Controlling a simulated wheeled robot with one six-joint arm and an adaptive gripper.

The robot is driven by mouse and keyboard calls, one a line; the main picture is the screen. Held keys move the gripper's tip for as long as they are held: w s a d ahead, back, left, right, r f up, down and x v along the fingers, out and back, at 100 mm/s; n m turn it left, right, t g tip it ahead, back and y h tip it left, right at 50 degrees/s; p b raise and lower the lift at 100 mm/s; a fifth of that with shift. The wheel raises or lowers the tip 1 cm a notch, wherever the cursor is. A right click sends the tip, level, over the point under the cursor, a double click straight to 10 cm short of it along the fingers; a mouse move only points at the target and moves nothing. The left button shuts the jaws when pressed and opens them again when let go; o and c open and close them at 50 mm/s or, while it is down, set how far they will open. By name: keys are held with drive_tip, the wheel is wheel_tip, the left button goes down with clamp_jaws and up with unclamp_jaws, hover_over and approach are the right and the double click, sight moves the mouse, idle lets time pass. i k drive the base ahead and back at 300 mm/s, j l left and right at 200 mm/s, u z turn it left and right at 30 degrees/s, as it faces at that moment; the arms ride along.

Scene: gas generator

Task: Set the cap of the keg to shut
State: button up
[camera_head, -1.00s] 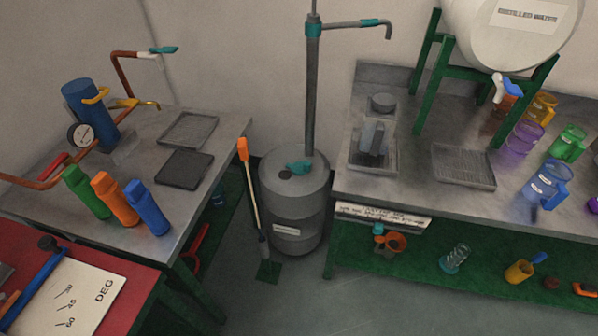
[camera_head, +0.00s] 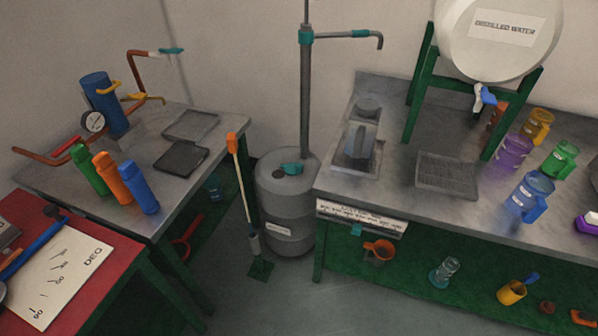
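The keg (camera_head: 283,205) is a grey drum on the floor in the gap between two metal tables. At this size I cannot tell whether the cap is open or shut. A tall grey pipe (camera_head: 306,95) with teal fittings rises at the back of the keg top. My gripper is not in view.
The left table (camera_head: 215,150) holds colored bottles and black trays. The right table (camera_head: 385,190) holds a scale, a tray, colored jugs and a white tank (camera_head: 490,55). An orange-handled tool (camera_head: 240,185) stands left of the keg. Grey floor (camera_head: 340,300) in front is clear.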

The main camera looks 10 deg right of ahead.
sight(293, 169)
drive_tip(key=i+l, duration=0.15)
drive_tip(key=i, duration=0.25)
drive_tip(key=i+l+u, duration=0.15)
drive_tip(key=i, duration=0.2)
drive_tip(key=i+l, duration=0.25)
drive_tip(key=i, duration=0.15)
